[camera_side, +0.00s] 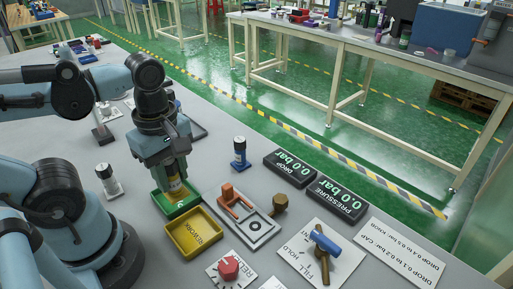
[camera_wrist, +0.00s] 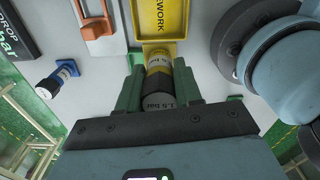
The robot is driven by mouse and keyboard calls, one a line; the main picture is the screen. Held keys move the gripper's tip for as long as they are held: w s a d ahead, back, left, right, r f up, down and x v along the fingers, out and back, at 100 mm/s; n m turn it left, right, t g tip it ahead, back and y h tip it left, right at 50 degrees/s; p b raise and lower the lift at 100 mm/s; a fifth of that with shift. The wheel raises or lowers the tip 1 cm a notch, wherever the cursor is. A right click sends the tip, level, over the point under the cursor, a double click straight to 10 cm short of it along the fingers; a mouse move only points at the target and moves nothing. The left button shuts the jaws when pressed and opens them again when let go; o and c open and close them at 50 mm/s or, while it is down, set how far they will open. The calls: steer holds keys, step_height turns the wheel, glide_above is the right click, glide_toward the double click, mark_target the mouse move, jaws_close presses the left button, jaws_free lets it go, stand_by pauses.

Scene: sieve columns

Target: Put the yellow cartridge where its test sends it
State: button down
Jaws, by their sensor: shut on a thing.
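My gripper (camera_side: 174,178) is shut on the yellow cartridge (camera_side: 177,188), low over the green tray (camera_side: 183,211). In the wrist view the cartridge (camera_wrist: 159,82), with a yellow band and dark and pale ends, sits between the green fingers of my gripper (camera_wrist: 158,88). I cannot tell whether its lower end touches the tray floor. The yellow REWORK tray (camera_side: 208,241) adjoins the green one and is empty; it also shows in the wrist view (camera_wrist: 181,20). The DROP (camera_side: 290,168) and PRESSURE (camera_side: 337,199) displays both read 0.0 bar.
A blue-banded cartridge (camera_side: 240,154) and a white one (camera_side: 108,180) stand apart. Right of the trays are an orange clamp (camera_side: 235,198) on a grey fixture, a brown knob (camera_side: 280,204), a red knob (camera_side: 229,267), a blue-handled valve (camera_side: 325,243) and a drop-range card (camera_side: 400,252).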

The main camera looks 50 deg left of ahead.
steer(key=shift+w+a+f, duration=0.3)
steer(key=shift+a+f, duration=0.8)
steer(key=shift+f, duration=0.25)
steer(key=shift+w+a+f, duration=0.3)
steer(key=shift+a+f, duration=0.8)
steer(key=shift+f, duration=0.3)
steer(key=shift+w+a+f, duration=0.3)
steer(key=shift+a+f, duration=0.8)
steer(key=shift+f, duration=0.25)
steer(key=shift+f, duration=0.15)
steer(key=c, duration=0.8)
jaws_free()
steer(key=shift+o, duration=0.2)
steer(key=shift+r, duration=0.2)
